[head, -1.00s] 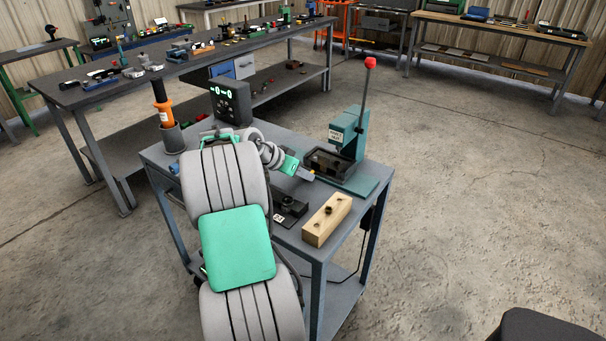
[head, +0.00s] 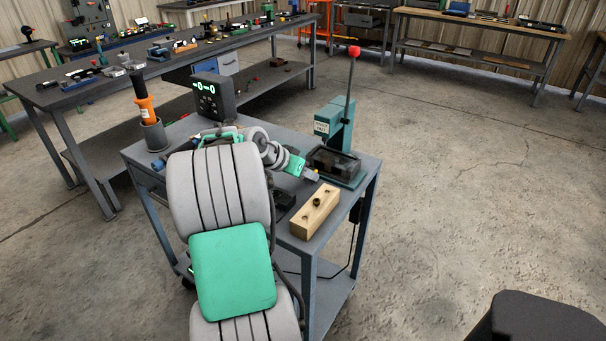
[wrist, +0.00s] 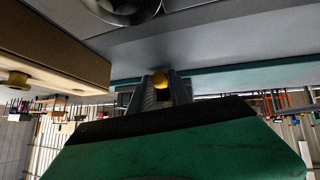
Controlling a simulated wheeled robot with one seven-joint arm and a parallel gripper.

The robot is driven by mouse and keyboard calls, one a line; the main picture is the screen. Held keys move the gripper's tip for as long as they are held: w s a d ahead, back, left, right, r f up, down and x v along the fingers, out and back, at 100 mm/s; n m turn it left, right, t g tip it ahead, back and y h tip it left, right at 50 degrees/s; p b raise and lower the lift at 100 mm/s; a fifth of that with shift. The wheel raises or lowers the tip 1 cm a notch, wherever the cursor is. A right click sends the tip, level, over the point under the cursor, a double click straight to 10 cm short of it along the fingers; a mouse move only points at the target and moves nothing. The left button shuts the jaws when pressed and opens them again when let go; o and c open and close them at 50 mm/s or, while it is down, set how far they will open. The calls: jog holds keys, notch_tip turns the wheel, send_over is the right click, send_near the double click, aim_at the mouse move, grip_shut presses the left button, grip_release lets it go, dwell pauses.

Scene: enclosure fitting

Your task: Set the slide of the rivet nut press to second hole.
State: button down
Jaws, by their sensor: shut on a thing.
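The rivet nut press (head: 328,122) is teal, with a long upright lever ending in a red knob (head: 355,52). It stands at the right back of the small grey cart. Its dark slide area (head: 332,160) lies low at the front of the press, and its holes are too small to make out. My gripper (head: 312,176) is at the front left of that area. What the knob joins to is hidden.
A wooden block with holes (head: 315,212) lies close in front of my gripper. A display box (head: 212,97) and an orange-handled tool in a cup (head: 145,108) stand at the cart's back left. A long workbench (head: 100,82) is behind; open floor lies right.

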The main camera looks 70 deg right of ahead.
jog(key=c, duration=1.2)
grip_release()
jog(key=shift+s, duration=0.3)
jog(key=shift+c, duration=0.2)
jog(key=shift+w, duration=0.1)
jog(key=shift+w+a+r, duration=0.1)
jog(key=shift+a+r, duration=0.05)
jog(key=v, duration=0.7)
jog(key=shift+a+r, duration=0.1)
jog(key=shift+r, duration=0.05)
